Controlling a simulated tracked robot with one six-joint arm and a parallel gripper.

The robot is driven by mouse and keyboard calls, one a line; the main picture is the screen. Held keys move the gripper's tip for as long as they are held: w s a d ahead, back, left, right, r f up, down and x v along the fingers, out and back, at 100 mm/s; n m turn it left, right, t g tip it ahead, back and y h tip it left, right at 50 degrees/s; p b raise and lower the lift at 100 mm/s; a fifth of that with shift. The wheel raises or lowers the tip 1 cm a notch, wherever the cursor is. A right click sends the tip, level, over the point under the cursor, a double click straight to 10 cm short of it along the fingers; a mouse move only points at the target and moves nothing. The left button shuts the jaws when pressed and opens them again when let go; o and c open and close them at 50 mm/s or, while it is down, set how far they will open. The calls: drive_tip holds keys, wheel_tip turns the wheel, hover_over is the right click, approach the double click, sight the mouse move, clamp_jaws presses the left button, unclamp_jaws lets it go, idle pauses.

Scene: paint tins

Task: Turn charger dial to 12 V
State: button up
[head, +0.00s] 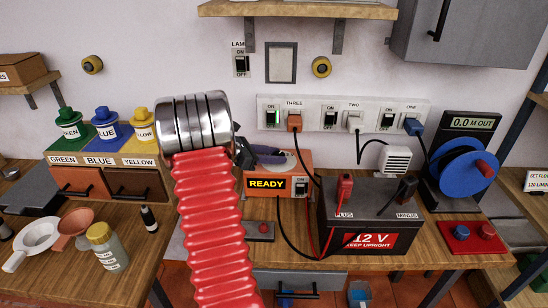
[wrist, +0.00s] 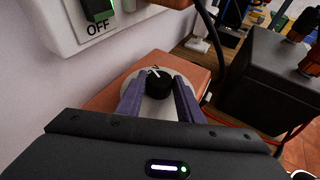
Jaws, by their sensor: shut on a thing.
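The charger is an orange box (head: 256,212) on the workbench, with a lit READY display (head: 267,184) and a small switch (head: 300,188) on its front. In the wrist view its top (wrist: 195,68) carries a black dial (wrist: 158,88) on a pale round plate. A white mark shows at the dial's far left edge; I cannot read any voltage marks. My gripper (wrist: 159,92) is shut on the dial, one purple finger on each side. In the head view my gripper (head: 266,155) is over the charger, and my arm hides the dial.
A 12 V battery (head: 340,215) stands right of the charger, with a red clamp (head: 345,185) at PLUS and a black clamp (head: 405,188) at MINUS. A socket strip (head: 376,112) is on the wall behind. Cables run beside the charger. A blue reel (head: 462,176) stands farther right.

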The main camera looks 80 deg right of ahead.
drive_tip(key=shift+d+m+g+y, duration=0.15)
drive_tip(key=shift+m+g+y, duration=0.35)
drive_tip(key=shift+m+y, duration=0.3)
drive_tip(key=shift+d+m+g+y, duration=0.1)
drive_tip(key=shift+m+g+y, duration=0.4)
drive_tip(key=shift+m+y, duration=0.3)
drive_tip(key=o, duration=1.1)
drive_tip(key=shift+w, duration=0.1)
drive_tip(key=shift+c, duration=0.2)
drive_tip(key=shift+w, duration=0.1)
drive_tip(key=v, duration=1.3)
drive_tip(key=shift+w+r, duration=0.15)
drive_tip(key=shift+w, duration=0.15)
